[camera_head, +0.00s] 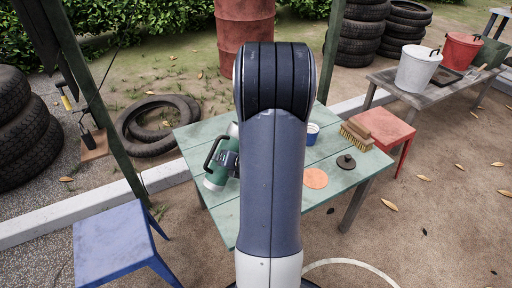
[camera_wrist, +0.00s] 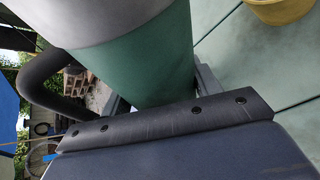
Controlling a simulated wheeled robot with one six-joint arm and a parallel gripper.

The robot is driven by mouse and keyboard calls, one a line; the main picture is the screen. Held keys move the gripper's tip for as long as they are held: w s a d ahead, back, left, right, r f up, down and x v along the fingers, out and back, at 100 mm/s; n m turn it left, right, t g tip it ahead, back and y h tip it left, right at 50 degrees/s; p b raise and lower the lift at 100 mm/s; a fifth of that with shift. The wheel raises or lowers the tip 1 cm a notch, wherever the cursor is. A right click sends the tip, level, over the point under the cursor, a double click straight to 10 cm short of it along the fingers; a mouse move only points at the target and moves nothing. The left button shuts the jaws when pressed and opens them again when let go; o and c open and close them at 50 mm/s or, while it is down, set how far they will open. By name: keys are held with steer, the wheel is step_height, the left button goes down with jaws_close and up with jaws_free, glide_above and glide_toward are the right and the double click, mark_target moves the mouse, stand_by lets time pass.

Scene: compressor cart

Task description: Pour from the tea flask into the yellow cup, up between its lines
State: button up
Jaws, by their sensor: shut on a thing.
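The tea flask (camera_head: 217,174) is green with pale ends and a black handle. It is at the left part of the green table in the head view, looking tilted. My gripper (camera_head: 229,159) is shut on its body. The flask also fills the upper left of the wrist view (camera_wrist: 150,65), its handle to the left. Whether its base touches the table is unclear. The yellow cup (camera_wrist: 283,10) shows only in part at the top right of the wrist view, apart from the flask. Its lines and inside are not visible. My arm appears to hide it in the head view.
On the green table (camera_head: 335,197) are a blue-and-white cup (camera_head: 312,133), a brush (camera_head: 357,134), an orange disc (camera_head: 316,178) and a dark lid-like thing (camera_head: 346,162). A blue stool (camera_head: 112,240) stands front left, a red stool (camera_head: 384,128) right.

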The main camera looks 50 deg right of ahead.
steer(key=shift+a+f+m+y+p, duration=0.25)
steer(key=shift+m+y+p, duration=0.35)
steer(key=shift+p, duration=0.75)
stand_by(0.6)
steer(key=shift+a+f+m+y+p, duration=0.2)
steer(key=shift+f+m+y+p, duration=0.25)
steer(key=shift+p, duration=0.35)
stand_by(1.4)
steer(key=n+b, duration=0.1)
steer(key=b, duration=0.1)
steer(key=h+b, duration=0.1)
steer(key=b, duration=0.1)
steer(key=shift+d+r+n+h, duration=0.25)
steer(key=shift+d+r+n, duration=0.05)
steer(key=shift+n, duration=0.05)
steer(key=shift+d+r, duration=0.15)
steer(key=shift+r, duration=0.2)
steer(key=shift+h+b, duration=0.3)
steer(key=shift+b, duration=0.05)
steer(key=shift+n+b, duration=0.4)
steer(key=shift+b, duration=0.35)
steer(key=n+h+b, duration=0.1)
steer(key=b, duration=0.2)
steer(key=n+h+b, duration=0.1)
steer(key=b, duration=0.3)
steer(key=shift+a+r+h+b, duration=0.2)
steer(key=shift+a+h+b, duration=0.1)
